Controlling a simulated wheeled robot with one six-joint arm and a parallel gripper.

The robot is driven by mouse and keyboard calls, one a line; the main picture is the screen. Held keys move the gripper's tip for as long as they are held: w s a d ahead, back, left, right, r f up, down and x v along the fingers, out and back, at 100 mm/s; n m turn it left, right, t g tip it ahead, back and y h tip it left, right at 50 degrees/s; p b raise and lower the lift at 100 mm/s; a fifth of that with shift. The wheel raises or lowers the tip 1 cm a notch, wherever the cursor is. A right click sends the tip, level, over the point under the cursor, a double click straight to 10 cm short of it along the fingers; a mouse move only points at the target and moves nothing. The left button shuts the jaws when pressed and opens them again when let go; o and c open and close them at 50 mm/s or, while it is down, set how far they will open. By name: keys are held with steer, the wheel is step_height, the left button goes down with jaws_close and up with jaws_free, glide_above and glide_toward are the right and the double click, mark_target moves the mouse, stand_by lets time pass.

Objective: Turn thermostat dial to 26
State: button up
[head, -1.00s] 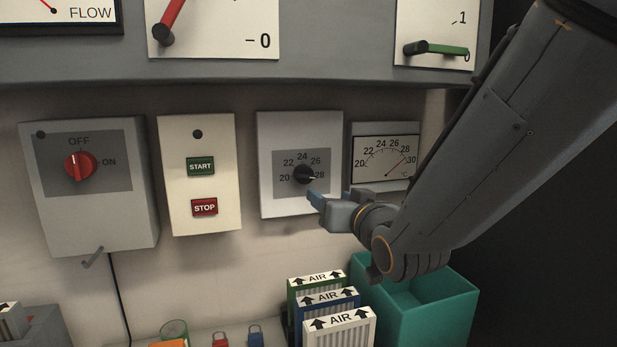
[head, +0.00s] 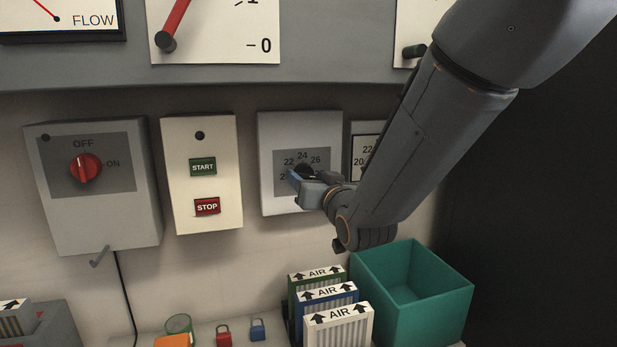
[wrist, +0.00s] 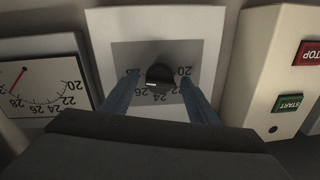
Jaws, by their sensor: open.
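The thermostat dial is a round black knob (wrist: 160,76) on a grey scale plate, on a pale wall box (head: 272,150).
Left of the thermostat are a START/STOP box (head: 203,185) and a red OFF/ON switch (head: 85,168). Below stand several AIR filters (head: 338,325) and a teal bin (head: 410,295). A grey panel (head: 330,60) overhangs above.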

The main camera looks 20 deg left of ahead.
steer(key=c, duration=1)
steer(key=shift+n, duration=0.3)
steer(key=n+b, duration=0.3)
steer(key=n, duration=0.1)
steer(key=n+b, duration=0.2)
steer(key=n, duration=0.2)
steer(key=shift+r+n+h+b, duration=0.1)
steer(key=shift+n+h+b, duration=0.2)
steer(key=shift+n, duration=0.1)
steer(key=shift+r, duration=0.1)
steer(key=o, duration=1)
steer(key=shift+d, duration=0.1)
